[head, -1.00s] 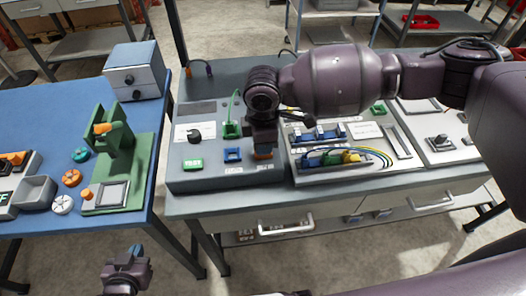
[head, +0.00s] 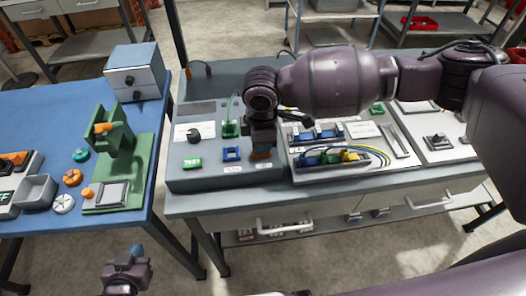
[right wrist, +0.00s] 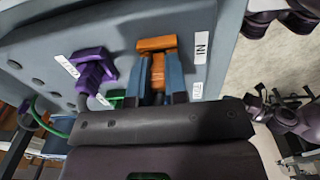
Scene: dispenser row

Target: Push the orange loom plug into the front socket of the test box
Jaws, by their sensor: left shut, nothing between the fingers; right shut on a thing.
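The grey test box (head: 215,181) stands on the left part of the grey bench. My right gripper (head: 262,149) points down at its front right corner. In the right wrist view its blue fingers are shut on the orange loom plug (right wrist: 158,74). The plug lines up with the orange front socket (right wrist: 157,43), beside the IN label. Plug and socket meet or nearly meet; I cannot tell how deep the plug sits. In the head view the gripper mostly hides both. My left gripper (head: 136,250) is shut and empty, low in front of the blue table.
The box also carries a blue socket (head: 232,154), a green plug (head: 230,129) with a cable, a knob (head: 194,135) and a green TEST button (head: 192,163). A tray of coloured connectors (head: 340,159) stands close right of the gripper. A purple connector (right wrist: 92,70) shows left of the plug.

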